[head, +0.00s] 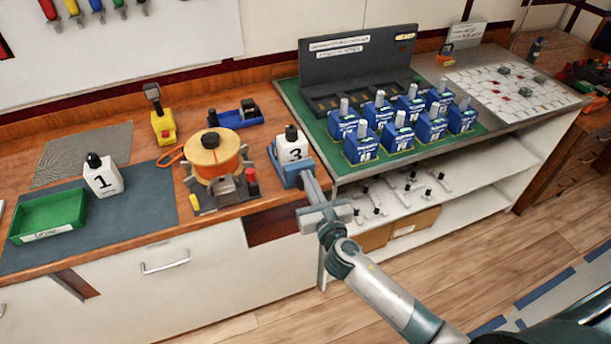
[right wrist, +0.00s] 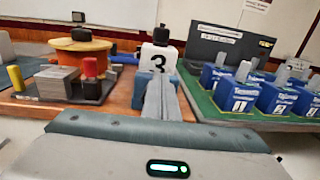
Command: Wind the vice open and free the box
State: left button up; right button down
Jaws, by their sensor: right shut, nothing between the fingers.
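The blue vice (head: 282,176) stands at the front edge of the wooden bench; it also shows in the right wrist view (right wrist: 139,88). A white box marked 3 with a black knob on top (head: 292,150) sits upright in it; the right wrist view shows its number side (right wrist: 159,60). My right gripper (head: 308,177) is shut and empty, with its fingers pointing at the front of the vice. In the right wrist view the fingers (right wrist: 160,85) cover the vice's front middle, so its handle is hidden and I cannot tell whether they touch. My left gripper is out of view.
A white box marked 1 (head: 102,176) and a green tray (head: 48,216) are on the dark mat at left. An orange-topped round fixture (head: 213,155) stands close left of the vice. Several blue breakers (head: 362,145) stand on the green panel (head: 470,128) at right.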

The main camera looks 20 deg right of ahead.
jog(key=s+b, duration=0.1)
jog(key=s, duration=0.6)
jog(key=shift+a+b, duration=0.15)
jog(key=shift+b, duration=0.15)
